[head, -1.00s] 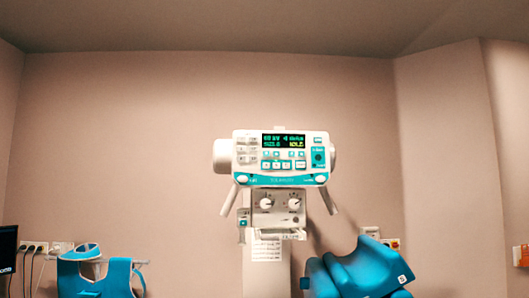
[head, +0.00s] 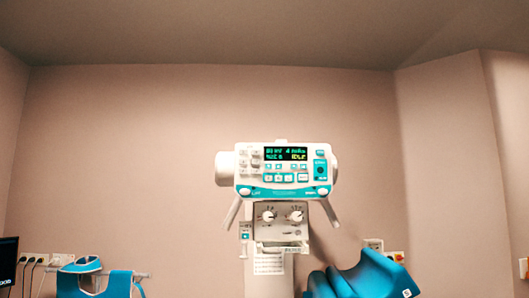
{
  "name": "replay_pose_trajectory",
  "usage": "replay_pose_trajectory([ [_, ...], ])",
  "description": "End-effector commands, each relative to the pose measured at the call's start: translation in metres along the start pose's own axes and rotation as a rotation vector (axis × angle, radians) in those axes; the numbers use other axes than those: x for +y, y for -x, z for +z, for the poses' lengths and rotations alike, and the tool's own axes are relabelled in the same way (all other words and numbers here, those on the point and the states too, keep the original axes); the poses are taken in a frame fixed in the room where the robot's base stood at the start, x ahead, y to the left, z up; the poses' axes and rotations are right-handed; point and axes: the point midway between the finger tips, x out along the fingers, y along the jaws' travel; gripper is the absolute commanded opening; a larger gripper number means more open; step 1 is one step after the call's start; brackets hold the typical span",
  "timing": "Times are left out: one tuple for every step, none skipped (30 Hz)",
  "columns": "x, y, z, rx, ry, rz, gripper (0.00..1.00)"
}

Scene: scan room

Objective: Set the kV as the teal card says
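The X-ray tube head's white and teal control panel (head: 284,170) faces me in the middle of the head view. Rows of small buttons (head: 286,178) lie below the display, and a dark round control (head: 320,171) sits on a teal patch at the right. I cannot make out a teal card in this view. My gripper is not in view.
Two handles flare down beside the panel. Below it is a collimator box (head: 281,228) with two knobs, above a pale column. Blue aprons (head: 362,277) sit at lower right and a blue vest (head: 95,285) at lower left. A dark monitor (head: 8,262) stands at the left edge.

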Motion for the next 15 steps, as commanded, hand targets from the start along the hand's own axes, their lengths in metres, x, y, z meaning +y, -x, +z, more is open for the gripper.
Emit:
replay_pose_trajectory([
  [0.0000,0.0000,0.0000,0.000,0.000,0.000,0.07],
  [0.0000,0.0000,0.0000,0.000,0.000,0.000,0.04],
  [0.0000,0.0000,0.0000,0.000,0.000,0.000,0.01],
  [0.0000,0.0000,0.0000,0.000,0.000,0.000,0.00],
  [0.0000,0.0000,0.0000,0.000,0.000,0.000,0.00],
  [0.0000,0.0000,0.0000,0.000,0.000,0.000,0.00],
  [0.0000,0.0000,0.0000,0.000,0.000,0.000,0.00],
  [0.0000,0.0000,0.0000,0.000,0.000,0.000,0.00],
  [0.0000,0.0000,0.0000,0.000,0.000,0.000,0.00],
  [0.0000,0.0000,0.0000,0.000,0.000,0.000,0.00],
  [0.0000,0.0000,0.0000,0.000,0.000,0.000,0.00],
  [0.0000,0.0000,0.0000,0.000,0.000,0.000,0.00],
  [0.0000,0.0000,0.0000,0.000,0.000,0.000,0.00],
  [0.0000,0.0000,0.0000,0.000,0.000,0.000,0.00],
  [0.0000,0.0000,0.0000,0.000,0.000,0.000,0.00],
])
